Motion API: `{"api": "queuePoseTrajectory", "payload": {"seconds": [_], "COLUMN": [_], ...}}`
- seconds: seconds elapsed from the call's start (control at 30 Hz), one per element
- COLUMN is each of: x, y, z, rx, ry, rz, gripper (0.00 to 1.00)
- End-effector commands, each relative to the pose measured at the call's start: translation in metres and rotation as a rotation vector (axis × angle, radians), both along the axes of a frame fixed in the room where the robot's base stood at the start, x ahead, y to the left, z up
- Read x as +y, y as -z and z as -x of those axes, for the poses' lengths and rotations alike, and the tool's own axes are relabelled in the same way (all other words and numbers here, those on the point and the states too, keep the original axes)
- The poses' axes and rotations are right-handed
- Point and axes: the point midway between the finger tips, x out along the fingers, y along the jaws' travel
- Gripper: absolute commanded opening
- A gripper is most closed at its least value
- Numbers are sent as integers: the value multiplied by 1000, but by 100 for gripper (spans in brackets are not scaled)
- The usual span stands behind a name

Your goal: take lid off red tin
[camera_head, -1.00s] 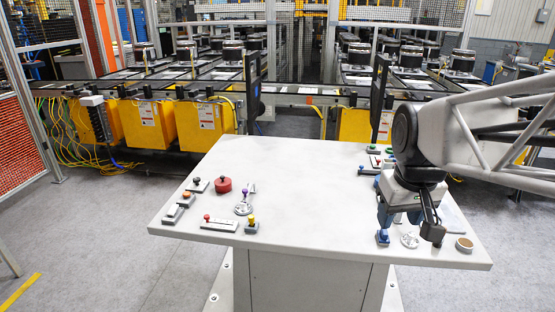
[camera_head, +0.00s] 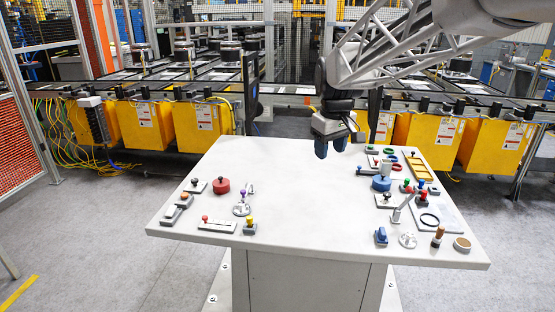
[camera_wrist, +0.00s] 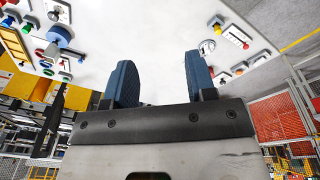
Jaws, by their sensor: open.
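The red tin (camera_head: 221,187) is a short round can standing on the left rear part of the table, with a dark knob on top. Its lid looks seated on it. My gripper (camera_head: 331,147) hangs above the rear middle of the table, to the right of the tin and apart from it. In the wrist view my gripper (camera_wrist: 158,64) has its two blue fingers spread, with only bare tabletop between them. In that view the tin is not clearly visible; the right finger may hide it.
The white table (camera_head: 300,210) is clear in the middle. Around the tin stand small knobbed blocks, a purple-knobbed silver fixture (camera_head: 242,208) and a long grey plate (camera_head: 217,226). On the right are a blue tin (camera_head: 381,184), a yellow tray (camera_head: 420,167) and several small parts.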

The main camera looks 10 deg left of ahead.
Motion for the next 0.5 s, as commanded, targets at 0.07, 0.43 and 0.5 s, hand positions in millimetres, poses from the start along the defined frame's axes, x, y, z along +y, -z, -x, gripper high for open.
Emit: {"api": "queuePoseTrajectory", "payload": {"seconds": [0.07, 0.43, 0.5], "x": [14, 79, 93], "y": [3, 20, 25], "z": [-18, -90, -102], "rx": [6, 26, 30], "ry": [-35, -201, -232], "rz": [4, 22, 25], "gripper": [51, 51, 51]}}
